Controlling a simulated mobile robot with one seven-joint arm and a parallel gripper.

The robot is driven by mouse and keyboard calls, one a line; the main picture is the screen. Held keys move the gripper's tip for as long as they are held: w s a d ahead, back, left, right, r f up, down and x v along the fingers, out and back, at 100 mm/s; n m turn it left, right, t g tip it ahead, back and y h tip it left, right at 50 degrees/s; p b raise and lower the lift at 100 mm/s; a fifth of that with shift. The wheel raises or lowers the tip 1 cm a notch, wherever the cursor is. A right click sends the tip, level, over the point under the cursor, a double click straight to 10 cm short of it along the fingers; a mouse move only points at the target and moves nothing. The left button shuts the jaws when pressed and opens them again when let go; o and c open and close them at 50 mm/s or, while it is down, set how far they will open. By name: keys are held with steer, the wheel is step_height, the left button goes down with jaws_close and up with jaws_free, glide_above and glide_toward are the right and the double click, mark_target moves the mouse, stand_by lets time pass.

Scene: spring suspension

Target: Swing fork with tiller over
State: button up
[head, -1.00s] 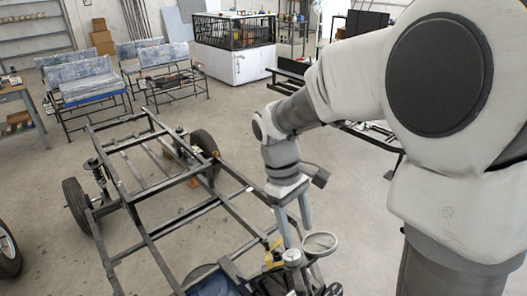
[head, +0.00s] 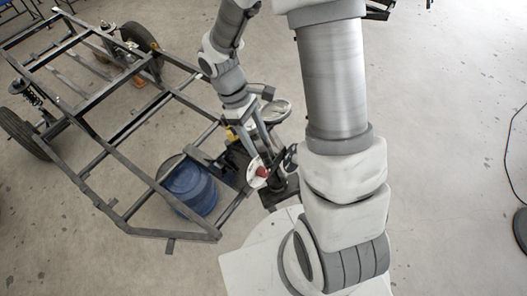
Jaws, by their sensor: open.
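A dark upright assembly (head: 240,163) stands at the front end of the chassis, below my gripper; it may be the fork with the tiller, but my arm hides part of it. A round, light-rimmed disc (head: 272,111) shows just right of my gripper. A red knob (head: 262,171) on a pale plate sits just below the fingers. My gripper (head: 259,145) points down with its long grey fingers apart, over this assembly. I cannot tell whether the fingers touch anything.
The dark chassis frame (head: 112,143) fills the left side, with wheels (head: 22,132) and springs at its far end. A blue barrel (head: 188,187) stands within its near end. Bare concrete floor lies to the right, with a dark cable (head: 508,150) at the edge.

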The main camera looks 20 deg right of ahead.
mark_target(261, 149)
steer(key=shift+x, duration=2.75)
jaws_close()
